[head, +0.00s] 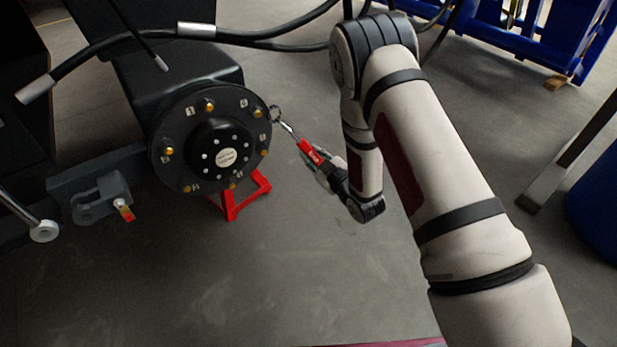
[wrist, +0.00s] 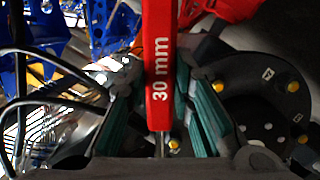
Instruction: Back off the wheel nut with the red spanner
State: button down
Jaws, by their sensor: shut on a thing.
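The red spanner (head: 314,152) is held by its handle in my gripper (head: 328,170), in the head view right of the wheel hub. Its ring end (head: 274,113) is at the hub's upper right edge, just right of a brass nut (head: 257,114). It looks beside this nut, not over it; the depth gap is unclear. The black wheel hub (head: 187,124) carries several brass nuts with number labels. In the wrist view, the red handle (wrist: 160,62) marked 30 mm runs between green finger pads, and the hub (wrist: 262,92) shows at right. The spanner's ring end is hidden there.
A red stand (head: 239,199) is under the hub. Black hoses (head: 275,40) cross above it. A grey bracket (head: 100,199) is at left. A blue frame (head: 540,45) stands at back right, a blue drum (head: 597,205) at far right. The floor below the hub is clear.

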jog(key=shift+s+a+f+n+y+b, duration=0.4)
jog(key=shift+s+a+f+y+b, duration=0.3)
jog(key=shift+f+y+b, duration=0.15)
jog(key=shift+x, duration=2.35)
jog(key=shift+w+a+r, duration=0.2)
jog(key=shift+w+a, duration=0.1)
jog(key=shift+w, duration=0.15)
jog(key=shift+w+a, duration=0.2)
jog(key=shift+w, duration=0.1)
jog(key=shift+w+a, duration=0.4)
jog(key=shift+w, duration=0.15)
